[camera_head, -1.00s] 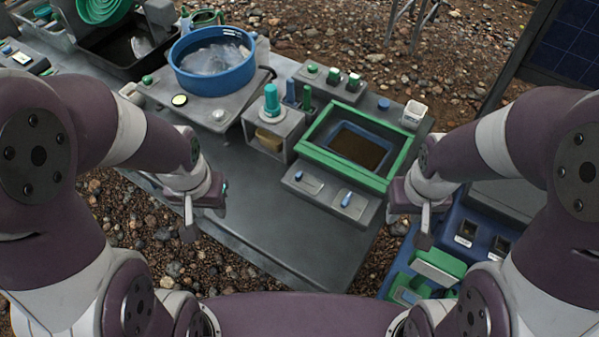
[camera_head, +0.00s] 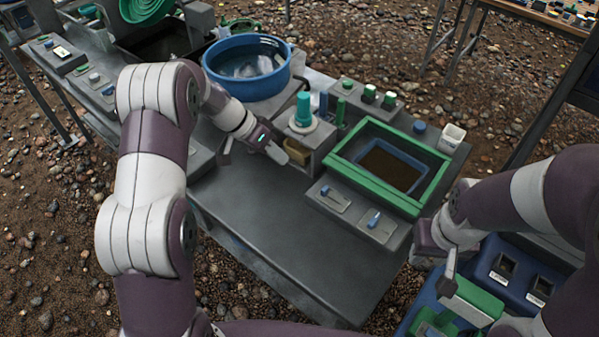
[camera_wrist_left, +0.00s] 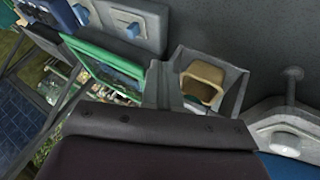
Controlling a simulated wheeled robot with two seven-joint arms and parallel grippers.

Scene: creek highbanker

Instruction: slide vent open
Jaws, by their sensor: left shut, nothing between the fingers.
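No part is plainly labelled as the vent. Two small blue handles, the left one (camera_head: 327,190) and the right one (camera_head: 374,219), sit on a grey panel (camera_head: 350,211) in front of a green-framed tray (camera_head: 420,206). Both also show in the left wrist view, one near the top middle (camera_wrist_left: 131,28) and one at the upper left (camera_wrist_left: 80,12). My left gripper (camera_head: 281,156) is shut and empty, at the front of a grey box with a tan cup (camera_wrist_left: 205,82), left of the panel. My right gripper (camera_head: 446,280) hangs right of the panel; its fingers are unclear.
A blue tub (camera_head: 246,84) stands behind my left forearm. A teal knob (camera_head: 303,108) rises from the grey box. A white cup (camera_head: 452,137) stands at the back right. The grey tabletop (camera_head: 262,222) in front is clear. Blue bins (camera_head: 520,262) lie at the right.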

